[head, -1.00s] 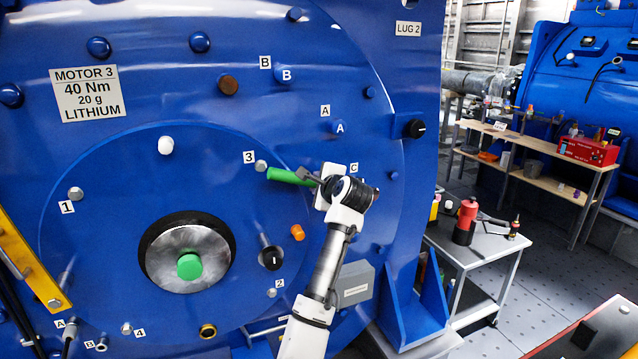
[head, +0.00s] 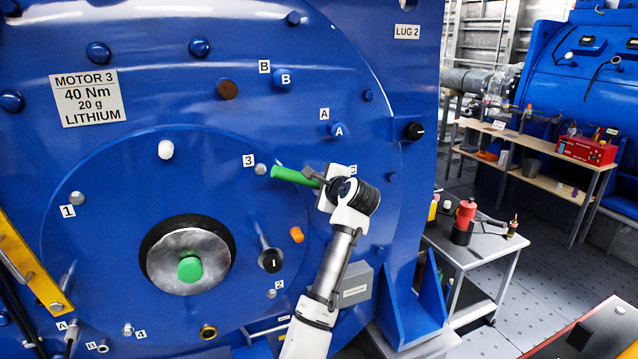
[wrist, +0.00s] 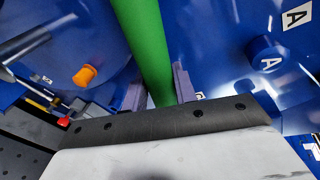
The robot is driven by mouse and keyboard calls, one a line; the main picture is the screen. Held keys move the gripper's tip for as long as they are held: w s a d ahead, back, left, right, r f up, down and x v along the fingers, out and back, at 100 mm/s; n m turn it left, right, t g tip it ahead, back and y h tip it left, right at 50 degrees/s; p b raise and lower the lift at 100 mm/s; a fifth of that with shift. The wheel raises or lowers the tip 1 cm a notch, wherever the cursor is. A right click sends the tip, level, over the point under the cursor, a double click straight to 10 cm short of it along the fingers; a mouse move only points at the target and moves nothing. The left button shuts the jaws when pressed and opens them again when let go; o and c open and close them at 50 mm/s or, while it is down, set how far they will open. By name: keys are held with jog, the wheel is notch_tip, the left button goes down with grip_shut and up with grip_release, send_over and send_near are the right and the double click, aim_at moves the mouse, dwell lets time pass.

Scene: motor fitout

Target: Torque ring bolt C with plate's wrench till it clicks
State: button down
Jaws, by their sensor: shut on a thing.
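My gripper (head: 318,181) is shut on a green-handled wrench (head: 293,175) in front of the blue motor face. The handle points left, towards label 3. In the wrist view, the green handle (wrist: 146,40) runs between the two fingers of my gripper (wrist: 158,92). The wrench's head is not visible, so I cannot tell whether it sits on a bolt. The C label (head: 353,170) is mostly covered by my wrist, and bolt C is hidden. The plate (head: 88,98) reads MOTOR 3, 40 Nm, 20 g LITHIUM.
Ring bolts A (head: 338,130) and B (head: 283,78) stand above my gripper. An orange plug (head: 296,235) and a black knob (head: 271,260) stick out below left.

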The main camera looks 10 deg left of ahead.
jog(key=shift+f+v, duration=0.2)
jog(key=shift+v, duration=0.75)
jog(key=shift+f+v, duration=0.2)
jog(key=shift+v, duration=0.7)
jog(key=shift+f+v, duration=0.2)
jog(key=shift+v, duration=0.75)
jog(key=shift+s+d, duration=0.15)
jog(key=shift+s, duration=0.05)
jog(key=s+d+p, duration=0.1)
jog(key=s+d, duration=0.6)
jog(key=s, duration=0.3)
jog(key=s+d+p, duration=0.1)
jog(key=s+d, duration=0.6)
jog(key=s, duration=0.3)
jog(key=shift+d, duration=0.3)
